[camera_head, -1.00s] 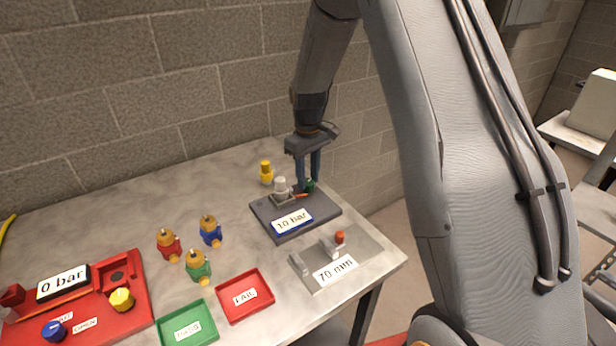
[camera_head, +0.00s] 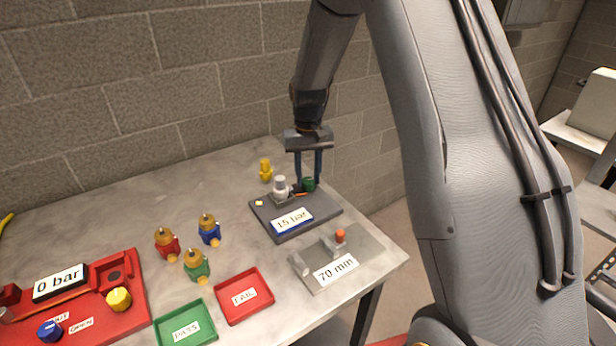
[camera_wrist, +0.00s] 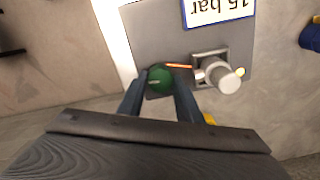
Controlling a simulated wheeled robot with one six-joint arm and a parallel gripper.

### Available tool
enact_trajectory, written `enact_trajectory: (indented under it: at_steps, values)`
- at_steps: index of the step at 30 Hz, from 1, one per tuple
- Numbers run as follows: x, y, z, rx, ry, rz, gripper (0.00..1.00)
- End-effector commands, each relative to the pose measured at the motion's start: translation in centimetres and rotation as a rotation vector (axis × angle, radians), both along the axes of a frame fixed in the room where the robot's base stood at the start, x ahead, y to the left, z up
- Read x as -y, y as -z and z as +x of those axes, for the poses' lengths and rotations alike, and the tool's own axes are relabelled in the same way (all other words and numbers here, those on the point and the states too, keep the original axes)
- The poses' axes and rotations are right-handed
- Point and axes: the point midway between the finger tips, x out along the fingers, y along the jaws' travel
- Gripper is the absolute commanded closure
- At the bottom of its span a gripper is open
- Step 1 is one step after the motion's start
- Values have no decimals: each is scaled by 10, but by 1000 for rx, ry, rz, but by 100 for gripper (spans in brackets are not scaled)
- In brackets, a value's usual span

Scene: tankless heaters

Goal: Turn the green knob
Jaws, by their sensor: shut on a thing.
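The green knob (camera_head: 309,184) sits on the dark grey base plate (camera_head: 292,230) at the right part of the table. In the wrist view the knob (camera_wrist: 160,79) is between my two blue-grey fingers. My gripper (camera_head: 309,180) points down over it and is shut on the knob; the fingers hide its sides. A label on the plate reads "15 bar" (camera_head: 291,221). It shows upside down in the wrist view (camera_wrist: 217,8). A grey-white cylindrical fitting (camera_head: 281,186) stands beside the knob and also shows in the wrist view (camera_wrist: 226,78).
A yellow fitting (camera_head: 265,170) stands behind the plate. A grey "70 mm" fixture (camera_head: 365,250) lies in front. A red station (camera_head: 130,318) reads "0 bar".

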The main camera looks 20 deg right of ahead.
Motion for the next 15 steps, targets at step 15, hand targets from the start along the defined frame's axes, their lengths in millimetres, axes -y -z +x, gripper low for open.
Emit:
enact_trajectory:
  at_steps: [15]
  values:
    - [1, -1, 1, 3, 419, 0, 91]
